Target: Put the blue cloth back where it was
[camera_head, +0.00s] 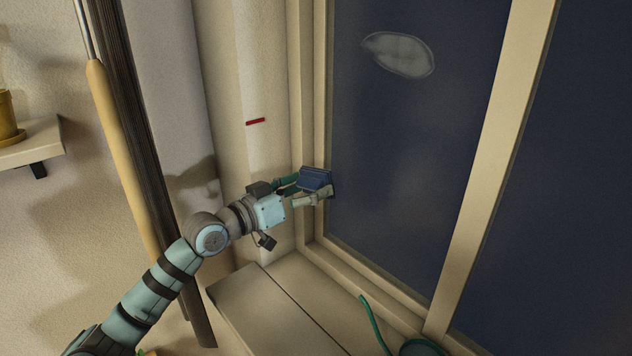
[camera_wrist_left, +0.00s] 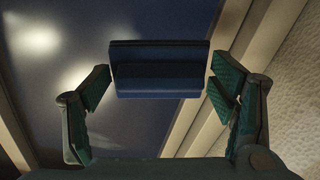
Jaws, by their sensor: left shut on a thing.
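The blue cloth (camera_head: 316,177) is a small folded dark blue pad at the left edge of the dark window pane. My left gripper (camera_head: 307,188) is shut on it, with one finger on each side. In the left wrist view the cloth (camera_wrist_left: 160,72) sits between the two green-padded fingertips (camera_wrist_left: 160,88), in front of the pane. I cannot tell whether it touches the glass. My right gripper is not in view.
A pale oval smudge (camera_head: 400,54) marks the window pane (camera_head: 400,150). A short red strip (camera_head: 255,121) is on the wall left of the frame. A wooden sill (camera_head: 270,310) lies below, with a green curved object (camera_head: 374,322). A potted shelf (camera_head: 32,142) is far left.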

